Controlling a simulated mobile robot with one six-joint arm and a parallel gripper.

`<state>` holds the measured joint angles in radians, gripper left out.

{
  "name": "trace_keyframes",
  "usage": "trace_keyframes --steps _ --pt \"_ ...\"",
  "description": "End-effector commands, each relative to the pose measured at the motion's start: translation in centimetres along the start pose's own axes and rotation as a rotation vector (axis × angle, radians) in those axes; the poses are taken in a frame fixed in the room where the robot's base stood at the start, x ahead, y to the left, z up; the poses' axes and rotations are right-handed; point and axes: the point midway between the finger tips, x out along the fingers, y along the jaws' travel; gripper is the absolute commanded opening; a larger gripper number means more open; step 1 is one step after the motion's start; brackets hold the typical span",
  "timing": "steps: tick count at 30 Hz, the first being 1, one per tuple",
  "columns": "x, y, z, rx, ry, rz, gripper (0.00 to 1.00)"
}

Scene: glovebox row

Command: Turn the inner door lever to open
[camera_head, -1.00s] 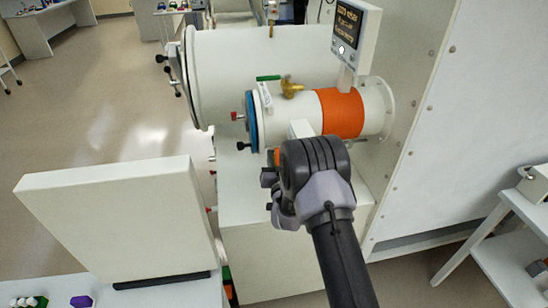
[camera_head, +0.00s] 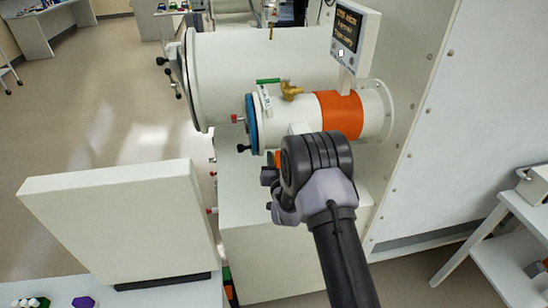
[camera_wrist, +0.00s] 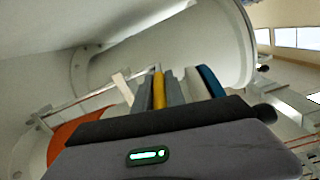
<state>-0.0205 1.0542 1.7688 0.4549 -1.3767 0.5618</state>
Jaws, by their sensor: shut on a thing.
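The small white antechamber tube (camera_head: 300,112) with an orange band (camera_head: 340,114) and a blue ring (camera_head: 252,124) lies in front of the big cylinder. My gripper is in front of the tube in the head view, its fingertips hidden behind my wrist. In the wrist view my gripper (camera_wrist: 158,92) has its grey fingers close together, with a narrow yellow piece (camera_wrist: 158,88) between them. This piece appears to be the inner door lever, gripped by the fingers; its turn angle cannot be told. The blue ring also shows right of the fingers (camera_wrist: 211,82).
A green-handled brass valve (camera_head: 291,90) sits on top of the tube. A display panel (camera_head: 350,32) stands above the orange band. The big white cylinder (camera_head: 225,65) is behind. A pale upright panel (camera_head: 115,225) stands left, and a white shelf (camera_head: 520,215) right.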

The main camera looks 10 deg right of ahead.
Motion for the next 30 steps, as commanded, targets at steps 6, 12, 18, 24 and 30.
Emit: trace_keyframes --steps 6,12,18,24,30 --pt "0.0 -0.1 -0.3 -0.004 -0.039 0.007 0.00" --pt "0.1 -0.1 -0.3 -0.004 -0.037 0.007 0.27" --pt "0.0 -0.1 -0.3 -0.004 -0.038 0.007 0.37" --pt "-0.3 -0.1 -0.3 -0.004 -0.038 0.007 0.37" --pt "-3.9 -0.1 -0.5 -0.005 -0.040 0.007 0.37"
